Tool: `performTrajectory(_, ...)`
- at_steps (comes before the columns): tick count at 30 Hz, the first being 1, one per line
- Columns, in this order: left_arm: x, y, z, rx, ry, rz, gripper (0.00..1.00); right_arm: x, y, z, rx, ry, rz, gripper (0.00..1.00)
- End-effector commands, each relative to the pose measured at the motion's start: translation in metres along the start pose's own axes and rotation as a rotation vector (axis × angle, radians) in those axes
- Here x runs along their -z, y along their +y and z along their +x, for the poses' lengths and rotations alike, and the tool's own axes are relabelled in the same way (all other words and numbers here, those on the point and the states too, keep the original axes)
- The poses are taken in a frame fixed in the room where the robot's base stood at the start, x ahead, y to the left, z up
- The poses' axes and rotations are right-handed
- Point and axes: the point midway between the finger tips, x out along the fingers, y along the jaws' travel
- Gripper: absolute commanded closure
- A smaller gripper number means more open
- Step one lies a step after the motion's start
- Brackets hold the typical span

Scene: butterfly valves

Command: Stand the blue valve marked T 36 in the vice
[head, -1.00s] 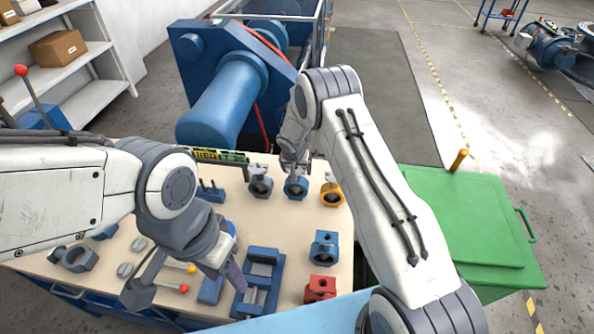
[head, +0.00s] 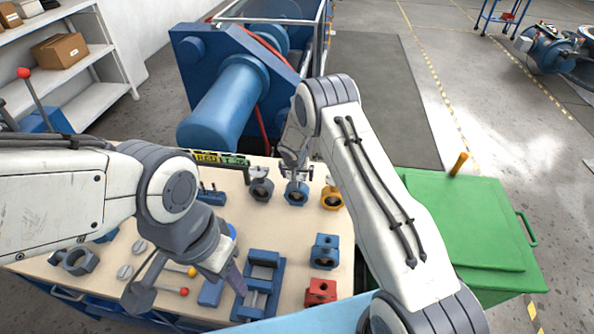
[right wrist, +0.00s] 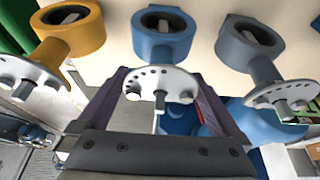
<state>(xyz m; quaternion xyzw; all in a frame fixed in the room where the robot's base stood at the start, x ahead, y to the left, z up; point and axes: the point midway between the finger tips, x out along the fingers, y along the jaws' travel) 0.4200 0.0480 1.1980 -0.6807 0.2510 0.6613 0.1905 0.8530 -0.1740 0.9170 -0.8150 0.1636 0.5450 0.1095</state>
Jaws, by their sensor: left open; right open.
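A blue valve (head: 295,195) stands in the middle of the back row on the bench; its marking is too small to read. In the right wrist view the blue valve (right wrist: 163,42) shows its ring and a pale round flange with a stem. My right gripper (right wrist: 160,92) is open, its fingers on either side of that flange, apparently without gripping it. In the head view it is partly hidden behind my arm. The blue vice (head: 262,258) stands at the bench's front, its jaws empty as far as I see. My left gripper (head: 188,290) is open and empty to its left.
A grey-blue valve (head: 261,190) and a yellow valve (head: 332,198) flank the blue one closely. Another blue valve (head: 324,252) and a red valve (head: 320,291) stand to the right of the vice. A green cabinet (head: 450,215) adjoins the bench on the right.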

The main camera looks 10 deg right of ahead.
Motion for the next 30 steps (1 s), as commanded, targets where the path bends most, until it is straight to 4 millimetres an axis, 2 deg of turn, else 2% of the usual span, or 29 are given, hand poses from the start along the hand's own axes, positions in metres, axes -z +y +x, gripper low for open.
performTrajectory(1, 0.0, 0.0, -0.004, 0.0, 0.001, 0.0, 0.5, 0.002, 0.0, -0.004, 0.001, 0.001, 0.0, 0.0)
performTrajectory(5, 0.0, -0.001, 0.006, 0.0, 0.0, 0.0, 0.5, 0.001, -0.001, -0.021, 0.002, 0.003, 0.001, 0.0)
performTrajectory(12, -0.001, -0.001, 0.019, 0.0, 0.0, -0.002, 0.5, 0.001, -0.001, -0.07, 0.003, 0.004, 0.001, 0.0)
performTrajectory(18, -0.001, -0.002, 0.025, 0.0, 0.0, -0.002, 0.5, 0.001, -0.001, -0.104, 0.002, 0.004, 0.0, 0.0)
performTrajectory(27, -0.001, -0.002, 0.026, 0.0, 0.0, -0.001, 0.5, 0.0, -0.001, -0.124, 0.002, 0.0, -0.004, 0.0)
performTrajectory(30, -0.001, -0.002, 0.026, 0.0, 0.0, -0.002, 0.5, -0.008, -0.007, -0.141, 0.005, -0.008, -0.039, 0.0)
